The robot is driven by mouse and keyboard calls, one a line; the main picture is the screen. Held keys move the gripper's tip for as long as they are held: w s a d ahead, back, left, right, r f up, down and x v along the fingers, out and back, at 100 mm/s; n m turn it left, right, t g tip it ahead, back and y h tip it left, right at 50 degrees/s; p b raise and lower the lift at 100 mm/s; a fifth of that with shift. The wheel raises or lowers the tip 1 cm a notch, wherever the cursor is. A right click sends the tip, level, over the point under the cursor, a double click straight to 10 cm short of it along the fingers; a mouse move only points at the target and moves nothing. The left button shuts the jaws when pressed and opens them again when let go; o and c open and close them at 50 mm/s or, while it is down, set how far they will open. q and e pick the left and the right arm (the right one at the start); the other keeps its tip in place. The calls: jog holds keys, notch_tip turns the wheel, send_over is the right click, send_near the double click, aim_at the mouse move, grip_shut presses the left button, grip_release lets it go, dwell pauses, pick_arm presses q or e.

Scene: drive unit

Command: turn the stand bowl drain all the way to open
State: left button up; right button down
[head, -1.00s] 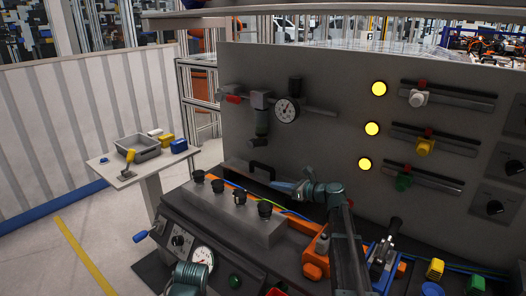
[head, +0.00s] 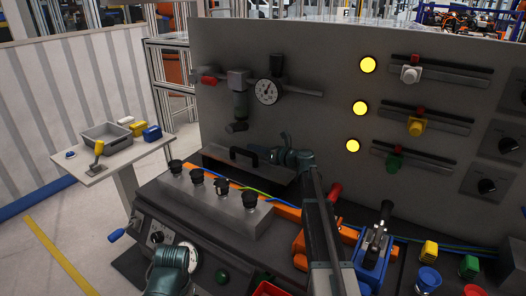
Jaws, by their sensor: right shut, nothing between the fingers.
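The stand bowl (head: 240,104) hangs under a grey filter unit on the upright panel, left of a round gauge. Its drain (head: 237,127) is the small dark piece at the bottom of the bowl; whether it is open or shut is too small to tell. My right gripper (head: 257,150) is shut and empty, to the right of the drain and a little lower in the picture, apart from it.
Several black knobs (head: 197,176) line the grey block in front. The gauge (head: 267,91) sits close right of the bowl. A blue clamp (head: 373,250) stands on the bench to the right.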

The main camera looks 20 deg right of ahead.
aim_at(244, 126)
jog(key=shift+w+a+r+p, duration=0.25)
jog(key=shift+w+r+p, duration=0.3)
jog(key=shift+w+p, duration=0.1)
jog(key=shift+w+a+r+p, duration=0.3)
jog(key=shift+w+r+p, duration=0.3)
jog(key=shift+w, duration=0.1)
jog(key=shift+w+a+r+p, duration=0.25)
jog(key=shift+w+r+p, duration=0.3)
jog(key=shift+w, duration=0.1)
jog(key=shift+r+p, duration=0.65)
jog(key=shift+w+a+r+p, duration=0.1)
jog(key=shift+w+r+p, duration=0.05)
jog(key=shift+r+p, duration=0.6)
jog(key=shift+w+a+r+p, duration=0.1)
jog(key=shift+r+p, duration=0.6)
